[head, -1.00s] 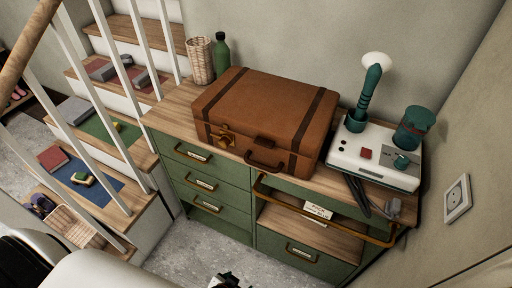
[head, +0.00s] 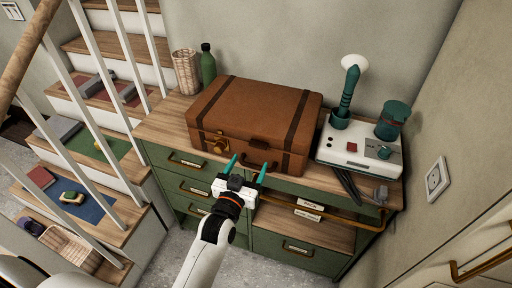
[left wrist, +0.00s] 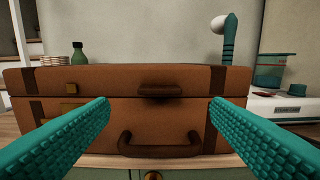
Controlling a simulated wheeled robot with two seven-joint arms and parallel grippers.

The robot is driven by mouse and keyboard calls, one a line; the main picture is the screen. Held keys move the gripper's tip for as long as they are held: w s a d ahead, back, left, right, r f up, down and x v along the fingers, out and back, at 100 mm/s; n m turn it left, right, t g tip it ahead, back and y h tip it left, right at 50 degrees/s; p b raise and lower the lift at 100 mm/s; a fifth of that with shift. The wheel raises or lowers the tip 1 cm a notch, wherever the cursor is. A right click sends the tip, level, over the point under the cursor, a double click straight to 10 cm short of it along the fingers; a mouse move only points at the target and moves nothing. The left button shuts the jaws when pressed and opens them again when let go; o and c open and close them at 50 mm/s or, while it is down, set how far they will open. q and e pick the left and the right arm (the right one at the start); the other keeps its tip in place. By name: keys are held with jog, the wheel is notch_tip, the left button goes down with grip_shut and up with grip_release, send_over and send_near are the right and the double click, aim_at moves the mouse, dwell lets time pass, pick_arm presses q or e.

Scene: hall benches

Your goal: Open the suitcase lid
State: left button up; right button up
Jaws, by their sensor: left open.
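The brown suitcase (head: 252,118) lies flat and closed on the wooden top of a green cabinet, with two dark straps. Its front carries a brass latch (head: 219,143), a dark lid tab (head: 260,143) and a curved handle (head: 257,163). In the left wrist view the lid tab (left wrist: 173,88) sits above the handle (left wrist: 160,150), and a seam runs between lid and base. My left gripper (head: 248,164) is open and empty in front of the suitcase, its teal fingers pointing at the front face. The tab lies between the fingers in the wrist view, apart from them. My right gripper is not in view.
A white device (head: 352,150) with a teal-handled brush and a teal cup stands right of the suitcase. A green bottle (head: 208,66) and a woven basket (head: 186,72) stand at its back left. A brass rail (head: 340,219) runs along the cabinet front. Stairs rise at left.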

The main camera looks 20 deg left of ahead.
pick_arm(q)
jog(key=w, duration=0.7)
jog(key=shift+d+p, duration=0.1)
jog(key=shift+p, duration=0.3)
